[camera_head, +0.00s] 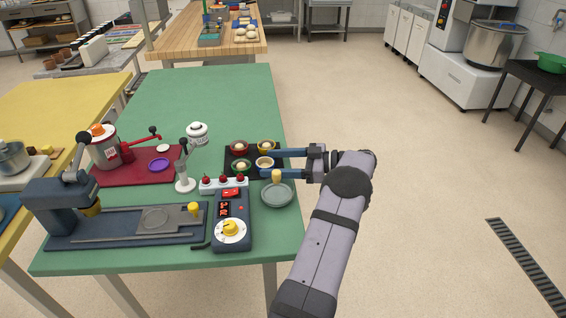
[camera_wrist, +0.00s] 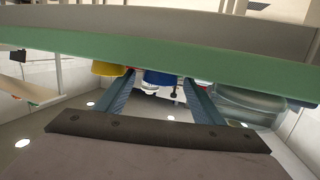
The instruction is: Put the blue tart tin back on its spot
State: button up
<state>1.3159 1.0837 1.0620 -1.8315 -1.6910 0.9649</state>
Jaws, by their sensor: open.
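My gripper (camera_head: 264,167) reaches in from the right, low over the green table, with its two blue fingers apart. A small round tin with pale filling (camera_head: 265,162) lies between the fingertips at the right of the dark mat (camera_head: 229,174); its side colour is not clear in the head view. In the wrist view, which is upside down, a blue tin (camera_wrist: 158,78) shows between the open fingers (camera_wrist: 159,84). I cannot tell whether either finger touches it. Red (camera_head: 239,147), yellow (camera_head: 267,145) and green (camera_head: 241,166) tins stand close by on the mat.
A grey round dish (camera_head: 277,195) lies just in front of the near finger. A control box with a yellow dial (camera_head: 231,222), a white stand (camera_head: 184,180) and a press (camera_head: 75,205) stand to the left. The table's far part (camera_head: 210,95) is clear.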

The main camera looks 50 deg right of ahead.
jog(key=shift+r, duration=0.2)
jog(key=b+v, duration=0.1)
jog(key=v, duration=1.1)
jog(key=shift+f, duration=0.1)
